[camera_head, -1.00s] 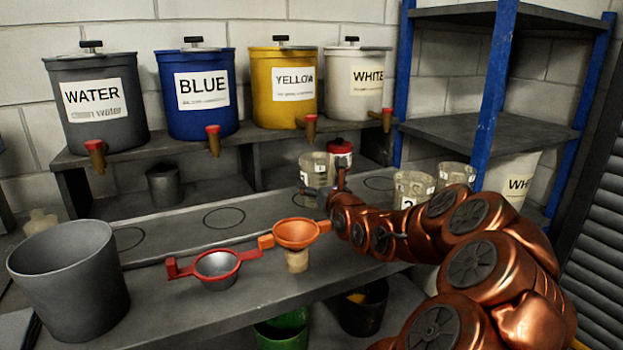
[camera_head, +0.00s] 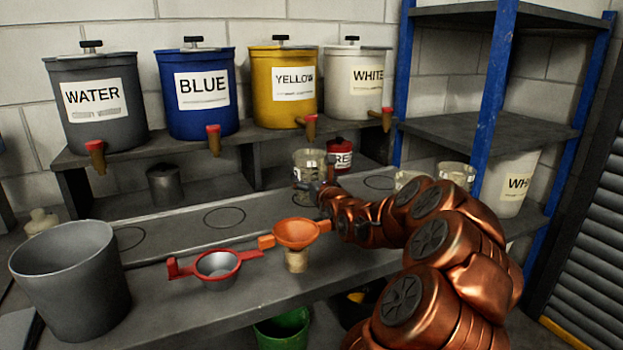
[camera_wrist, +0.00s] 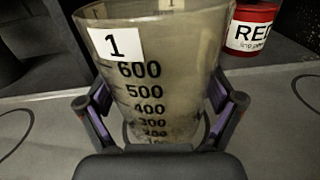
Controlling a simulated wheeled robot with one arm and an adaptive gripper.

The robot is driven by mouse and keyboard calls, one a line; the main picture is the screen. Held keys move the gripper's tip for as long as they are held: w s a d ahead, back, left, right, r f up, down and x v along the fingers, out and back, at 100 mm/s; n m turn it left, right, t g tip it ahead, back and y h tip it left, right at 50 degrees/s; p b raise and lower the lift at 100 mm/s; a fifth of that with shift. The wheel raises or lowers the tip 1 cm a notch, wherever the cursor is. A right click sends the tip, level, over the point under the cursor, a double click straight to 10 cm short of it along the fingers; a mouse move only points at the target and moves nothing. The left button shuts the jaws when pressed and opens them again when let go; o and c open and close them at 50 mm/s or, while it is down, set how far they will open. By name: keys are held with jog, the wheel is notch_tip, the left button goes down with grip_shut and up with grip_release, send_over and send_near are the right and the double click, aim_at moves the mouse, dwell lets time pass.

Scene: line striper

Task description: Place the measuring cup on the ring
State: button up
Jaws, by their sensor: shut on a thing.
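The measuring cup (camera_head: 309,165) is a clear, greyish cup with a "1" label. In the wrist view the cup (camera_wrist: 160,85) stands upright between the fingers, its scale marks facing me. My gripper (camera_wrist: 163,115) is shut on its sides. In the head view my gripper (camera_head: 322,190) is at the cup's lower part, partly hidden by my arm. Dark rings are drawn on the grey ledge: a left ring (camera_head: 128,248), a middle ring (camera_head: 224,229) and a right ring (camera_head: 380,189). The cup is over the ledge between the middle and right rings; its base contact is unclear.
A red can (camera_head: 340,155) stands close behind the cup. Other measuring cups (camera_head: 456,174) are at right, partly behind my arm. An orange funnel (camera_head: 296,233), a red-rimmed strainer (camera_head: 218,265) and a grey bucket (camera_head: 70,280) are in front. Tap buckets (camera_head: 202,95) line the back shelf.

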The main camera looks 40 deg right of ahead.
jog(key=shift+f, duration=0.2)
jog(key=o, duration=0.8)
jog(key=shift+r, duration=0.25)
jog(key=shift+b+v, duration=0.55)
jog(key=shift+v, duration=5.45)
jog(key=shift+f, duration=0.1)
